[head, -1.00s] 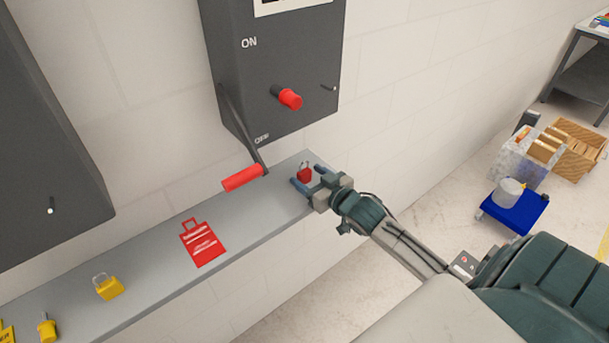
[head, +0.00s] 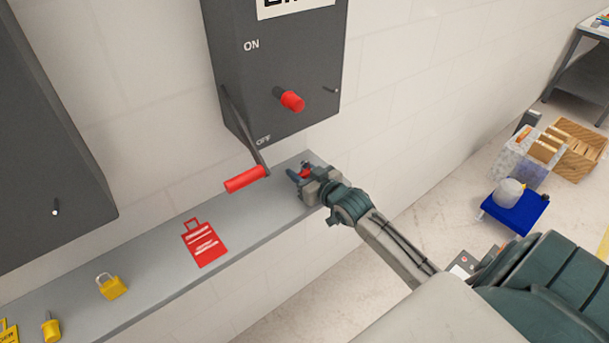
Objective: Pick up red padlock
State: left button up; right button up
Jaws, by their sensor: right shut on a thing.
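The red padlock (head: 305,171) is at the right end of the grey shelf (head: 262,219), mostly hidden by my right gripper (head: 299,174). Only a small red part of it shows between the fingers. My right gripper is shut on it, with the arm coming in from the lower right. I cannot tell whether the padlock is touching the shelf. My left gripper is not in view.
A red tag (head: 204,243), a yellow padlock (head: 112,287) and another yellow item (head: 50,327) lie along the shelf. A grey switch box (head: 280,80) with a red-handled lever (head: 246,179) hangs above. Boxes and a blue cart (head: 515,211) stand at the right.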

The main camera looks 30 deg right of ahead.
jog(key=shift+r, duration=0.15)
jog(key=shift+r, duration=0.65)
notch_tip(320, 180, up, 2)
jog(key=shift+s+a+b, duration=0.15)
jog(key=shift+b, duration=0.5)
jog(key=s+a+b, duration=0.1)
jog(key=s+a, duration=0.3)
jog(key=s, duration=0.2)
jog(key=s+a+r+b, duration=0.1)
jog(key=s+a+b, duration=0.1)
jog(key=s, duration=0.5)
jog(key=shift+s+a+r, duration=0.25)
jog(key=shift+a, duration=0.65)
jog(key=shift+f, duration=0.1)
